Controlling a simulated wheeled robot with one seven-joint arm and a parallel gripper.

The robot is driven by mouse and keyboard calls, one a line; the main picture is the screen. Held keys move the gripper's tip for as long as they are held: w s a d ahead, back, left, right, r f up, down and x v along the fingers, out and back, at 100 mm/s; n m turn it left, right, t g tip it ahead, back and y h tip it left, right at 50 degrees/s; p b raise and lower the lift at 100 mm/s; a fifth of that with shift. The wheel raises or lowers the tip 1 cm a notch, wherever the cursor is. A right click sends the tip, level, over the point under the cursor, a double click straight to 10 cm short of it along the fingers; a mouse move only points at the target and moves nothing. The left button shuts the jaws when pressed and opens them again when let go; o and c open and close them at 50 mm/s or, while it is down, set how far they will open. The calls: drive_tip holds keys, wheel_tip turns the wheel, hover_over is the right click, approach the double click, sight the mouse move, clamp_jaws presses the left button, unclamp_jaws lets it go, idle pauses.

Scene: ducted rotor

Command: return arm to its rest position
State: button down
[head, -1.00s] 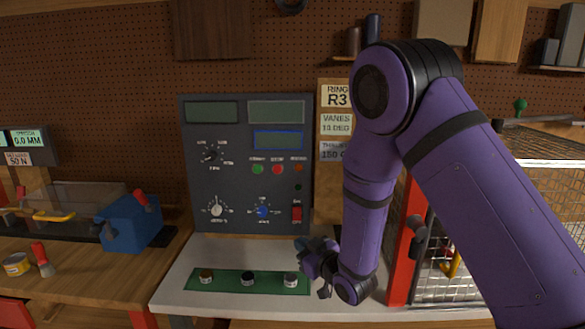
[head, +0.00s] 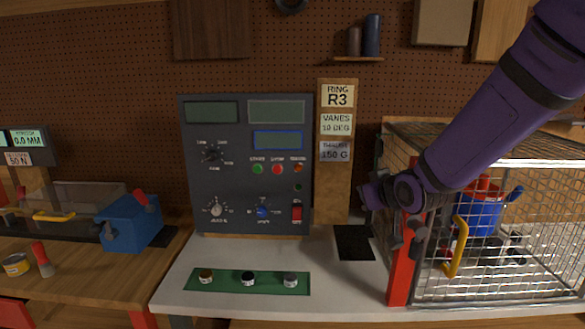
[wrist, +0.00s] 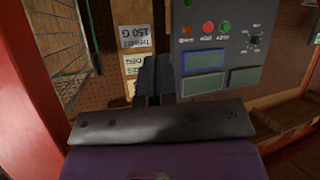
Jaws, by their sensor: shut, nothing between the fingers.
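My purple arm reaches in from the right in the head view. My gripper (head: 368,196) is in front of the left side of the wire cage, near the red post, above the white bench. Its dark fingers also show in the wrist view (wrist: 156,78), close together with nothing between them. In the wrist view the fingers point toward the control panel (wrist: 222,45) and the paper labels on the board. The fingers look small and dark in the head view.
A wire cage (head: 500,180) with a red post (head: 400,270) and yellow handle (head: 456,248) stands at right. The control panel (head: 246,165) stands at the back. A green strip (head: 225,280) with three small knobs and a black pad (head: 353,242) lie on the white bench (head: 345,292).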

drive_tip(key=s+d+r+m+g+h, duration=0.1)
drive_tip(key=s+d+r+g, duration=0.1)
drive_tip(key=s, duration=0.8)
drive_tip(key=s+d+r+m+g+h, duration=0.1)
drive_tip(key=s+d+r, duration=0.3)
drive_tip(key=s, duration=0.6)
drive_tip(key=s+d+r+m+g+h, duration=0.1)
drive_tip(key=s+d+r+m+g, duration=0.1)
drive_tip(key=s+d, duration=0.5)
drive_tip(key=s+r+g, duration=0.1)
drive_tip(key=s, duration=0.3)
drive_tip(key=shift+r+m+h, duration=0.25)
drive_tip(key=shift+m+h, duration=0.05)
drive_tip(key=shift+m, duration=0.1)
